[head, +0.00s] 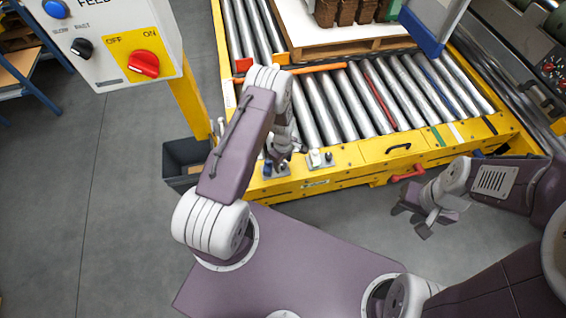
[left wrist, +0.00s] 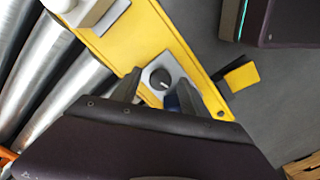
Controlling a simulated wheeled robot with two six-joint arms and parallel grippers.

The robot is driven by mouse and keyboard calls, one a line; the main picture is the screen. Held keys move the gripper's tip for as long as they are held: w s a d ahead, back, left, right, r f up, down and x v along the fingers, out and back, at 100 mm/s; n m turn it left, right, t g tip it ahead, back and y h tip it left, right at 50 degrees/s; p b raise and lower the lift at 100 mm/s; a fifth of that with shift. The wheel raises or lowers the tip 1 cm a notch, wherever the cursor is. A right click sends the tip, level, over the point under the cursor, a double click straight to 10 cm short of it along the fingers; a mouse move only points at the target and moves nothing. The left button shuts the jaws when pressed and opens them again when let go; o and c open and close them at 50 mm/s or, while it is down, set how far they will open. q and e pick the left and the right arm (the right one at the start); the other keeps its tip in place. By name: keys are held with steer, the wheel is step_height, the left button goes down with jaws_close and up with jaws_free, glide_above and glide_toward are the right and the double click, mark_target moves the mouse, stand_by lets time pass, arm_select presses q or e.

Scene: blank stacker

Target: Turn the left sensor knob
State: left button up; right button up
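The left sensor sits on the yellow conveyor frame (head: 345,157). In the left wrist view its pale plate carries a round grey knob (left wrist: 160,80) with a dark centre. In the head view a blue part (head: 267,170) of this sensor shows, and my arm and gripper cover much of the rest. My left gripper (head: 281,160) is over the sensor. In the left wrist view its two dark fingers (left wrist: 157,91) are spread, with the knob showing in the gap; contact cannot be told. My right gripper (head: 430,212) hangs in front of the conveyor, away from the sensors.
A second sensor with a white body (head: 318,158) stands just right of my left gripper. A red handle (head: 408,173) sticks out of the frame. A control panel (head: 108,40) on a yellow post and a dark bin (head: 183,158) stand to the left. Rollers (head: 345,100) lie behind.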

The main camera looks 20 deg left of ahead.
mark_target(283, 165)
arm_select(q)
step_height(283, 165, up, 9)
steer(key=p, duration=0.3)
steer(key=shift+f+p, duration=0.2)
steer(key=shift+p, duration=0.2)
steer(key=shift+r, duration=0.2)
